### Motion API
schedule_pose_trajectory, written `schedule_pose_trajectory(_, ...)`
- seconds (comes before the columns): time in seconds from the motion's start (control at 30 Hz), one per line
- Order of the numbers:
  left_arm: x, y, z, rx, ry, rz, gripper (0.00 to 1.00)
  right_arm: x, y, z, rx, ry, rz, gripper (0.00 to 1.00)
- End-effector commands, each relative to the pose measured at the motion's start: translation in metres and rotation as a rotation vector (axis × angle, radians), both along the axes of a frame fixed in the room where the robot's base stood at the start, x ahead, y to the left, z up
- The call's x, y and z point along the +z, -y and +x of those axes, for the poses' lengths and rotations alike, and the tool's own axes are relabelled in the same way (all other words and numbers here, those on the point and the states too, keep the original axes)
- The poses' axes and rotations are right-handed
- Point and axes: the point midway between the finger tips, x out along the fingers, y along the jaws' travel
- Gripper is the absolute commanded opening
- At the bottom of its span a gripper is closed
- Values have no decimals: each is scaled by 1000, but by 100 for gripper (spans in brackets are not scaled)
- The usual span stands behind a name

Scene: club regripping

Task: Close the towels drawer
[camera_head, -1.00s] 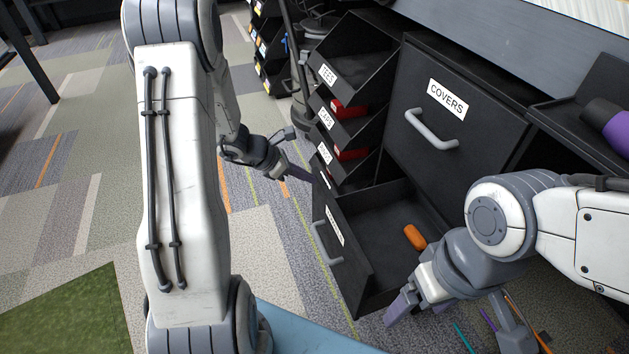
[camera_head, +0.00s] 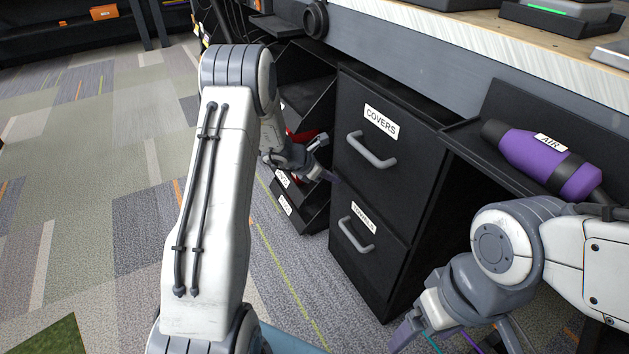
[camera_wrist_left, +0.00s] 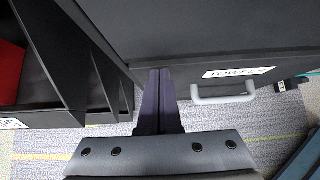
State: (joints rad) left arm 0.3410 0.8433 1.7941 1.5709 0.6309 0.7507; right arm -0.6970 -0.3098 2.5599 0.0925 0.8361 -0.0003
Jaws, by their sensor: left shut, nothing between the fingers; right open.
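The towels drawer (camera_head: 371,243) is the lower drawer of a black cabinet, with a TOWELS label and a grey handle. In the head view its front is flush with the covers drawer (camera_head: 385,150) above it. It also shows in the left wrist view (camera_wrist_left: 190,75), label and handle to the right of my fingers. My left gripper (camera_head: 331,177) is shut and empty at the cabinet's left front edge; its fingertips (camera_wrist_left: 159,73) are at or close to the front, contact unclear. My right gripper (camera_head: 455,338) is open and empty, low in front of the cabinet's right side. The drawer's inside is hidden.
Black tilted bins (camera_head: 303,100) with red items stand just left of the cabinet. A purple AIR bottle (camera_head: 545,158) lies on a shelf at the right. A worktop (camera_head: 480,50) runs above. The carpet at the left (camera_head: 90,180) is clear.

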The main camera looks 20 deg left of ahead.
Motion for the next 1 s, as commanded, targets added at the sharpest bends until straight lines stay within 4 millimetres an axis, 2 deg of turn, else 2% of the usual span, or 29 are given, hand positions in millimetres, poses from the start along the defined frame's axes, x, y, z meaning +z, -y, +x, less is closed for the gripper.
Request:
schedule_pose_trajectory(0.33, 0, 2, -1, -4, 0, -1, 0, -1, 0, 0, 0, 0, 0, 85)
schedule_pose_trajectory(0.53, -1, -11, -17, -11, -2, -1, 0, -4, 0, 0, 0, 0, 0, 85)
schedule_pose_trajectory(0.57, 1, -13, -21, -12, -1, 0, 0, -3, 0, 0, 0, 0, 0, 85)
schedule_pose_trajectory(0.6, 17, -18, -26, -11, 1, 1, 0, 8, 0, 0, 0, -1, -1, 85)
schedule_pose_trajectory(0.7, 34, -26, -39, -13, 1, -1, 0, 19, 0, 0, 0, 0, 0, 85)
schedule_pose_trajectory(1.0, 66, -48, -68, -15, 0, -1, 0, 38, 0, 0, 0, 0, 0, 85)
